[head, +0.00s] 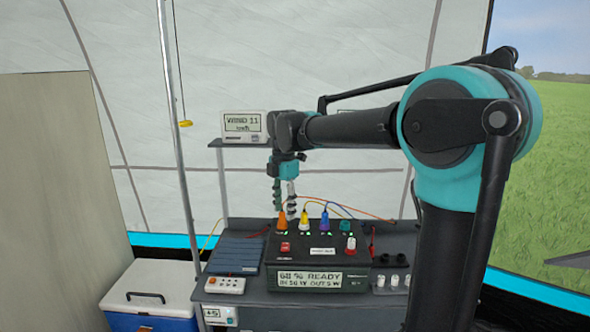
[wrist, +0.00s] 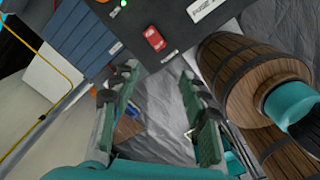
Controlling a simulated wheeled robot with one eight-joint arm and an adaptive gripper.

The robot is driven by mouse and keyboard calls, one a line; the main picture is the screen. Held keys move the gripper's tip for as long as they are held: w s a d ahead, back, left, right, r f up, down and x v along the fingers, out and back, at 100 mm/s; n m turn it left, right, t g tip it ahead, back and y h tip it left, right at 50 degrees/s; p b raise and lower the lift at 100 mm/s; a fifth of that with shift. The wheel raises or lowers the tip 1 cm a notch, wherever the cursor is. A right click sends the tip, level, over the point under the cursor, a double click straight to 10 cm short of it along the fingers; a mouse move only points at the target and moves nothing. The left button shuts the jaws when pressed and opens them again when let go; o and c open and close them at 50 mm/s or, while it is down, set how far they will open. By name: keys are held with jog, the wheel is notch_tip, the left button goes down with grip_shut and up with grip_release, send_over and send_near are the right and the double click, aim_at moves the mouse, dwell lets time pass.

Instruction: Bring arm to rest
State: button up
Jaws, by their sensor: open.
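My gripper (head: 284,212) hangs down from my outstretched arm in the head view, above the back of the dark table. In the head view it overlaps the area just behind the black power box (head: 318,255) and its plugs; I cannot tell the exact gap. In the wrist view the two green fingers of my gripper (wrist: 158,76) stand wide apart. I see nothing held between them, only grey fabric and the floor area beyond. The black box (wrist: 180,25) with its red switch (wrist: 153,39) lies past the fingertips.
A metal pole (head: 180,160) and cooler (head: 152,290) are left. A wooden barrel (wrist: 245,65) shows in the wrist view.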

jog(key=s+d+f+m+t, duration=0.4)
jog(key=s+d+f+m, duration=1.5)
jog(key=m, duration=0.6)
jog(key=d+f, duration=0.2)
jog(key=d, duration=0.1)
jog(key=shift+d+f, duration=0.15)
jog(key=shift+f, duration=0.25)
jog(key=shift+s, duration=0.1)
